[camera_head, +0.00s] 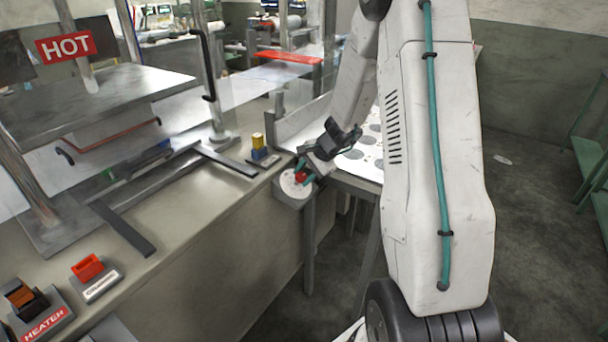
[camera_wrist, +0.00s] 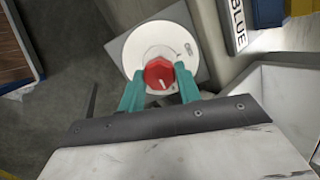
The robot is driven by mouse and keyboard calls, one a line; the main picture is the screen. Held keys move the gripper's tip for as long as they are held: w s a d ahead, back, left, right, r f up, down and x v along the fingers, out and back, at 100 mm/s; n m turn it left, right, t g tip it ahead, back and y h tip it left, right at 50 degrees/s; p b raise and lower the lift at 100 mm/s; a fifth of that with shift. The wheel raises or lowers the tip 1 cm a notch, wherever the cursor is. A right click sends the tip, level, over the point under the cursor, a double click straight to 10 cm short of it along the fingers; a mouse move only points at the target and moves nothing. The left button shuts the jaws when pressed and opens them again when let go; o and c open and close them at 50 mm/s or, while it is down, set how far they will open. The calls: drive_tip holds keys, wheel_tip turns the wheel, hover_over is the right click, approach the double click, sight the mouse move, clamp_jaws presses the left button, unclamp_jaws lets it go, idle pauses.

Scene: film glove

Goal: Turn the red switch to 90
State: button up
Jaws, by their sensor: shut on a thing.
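The red switch (camera_wrist: 158,73) is a round knob with a white pointer line, set on a white dial plate (camera_wrist: 150,42). In the wrist view the pointer aims toward the lower part of the picture; the dial markings are too small to read. My gripper (camera_wrist: 160,84) has its two teal fingers on either side of the knob, shut on it. In the head view my gripper (camera_head: 306,180) is at the red switch (camera_head: 300,176), with the dial plate (camera_head: 291,187) at the bench corner partly covered by the fingers.
A small yellow and blue block switch (camera_head: 260,152) stands on the bench near the dial. A red switch marked CHAMBER (camera_head: 88,267) and an orange one marked HEATER (camera_head: 20,295) are at the lower left. A HOT sign (camera_head: 66,47) hangs over the metal press.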

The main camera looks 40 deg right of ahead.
idle(0.3)
drive_tip(key=o, duration=1)
drive_tip(key=shift+c, duration=0.2)
drive_tip(key=v, duration=0.8)
drive_tip(key=shift+f, duration=0.1)
drive_tip(key=s+a+r+n+g+h, duration=0.1)
drive_tip(key=s+a+r+n, duration=0.4)
drive_tip(key=s, duration=0.5)
drive_tip(key=s+a+r+n+g+h, duration=0.1)
drive_tip(key=s+a+r+n, duration=0.5)
drive_tip(key=s+a, duration=0.3)
drive_tip(key=s+a+r+n+g+h, duration=0.1)
drive_tip(key=s+a+r+n, duration=0.4)
drive_tip(key=s, duration=0.6)
drive_tip(key=a+r+g, duration=0.1)
drive_tip(key=a, duration=0.1)
drive_tip(key=shift+s+a, duration=0.2)
drive_tip(key=shift+a, duration=0.15)
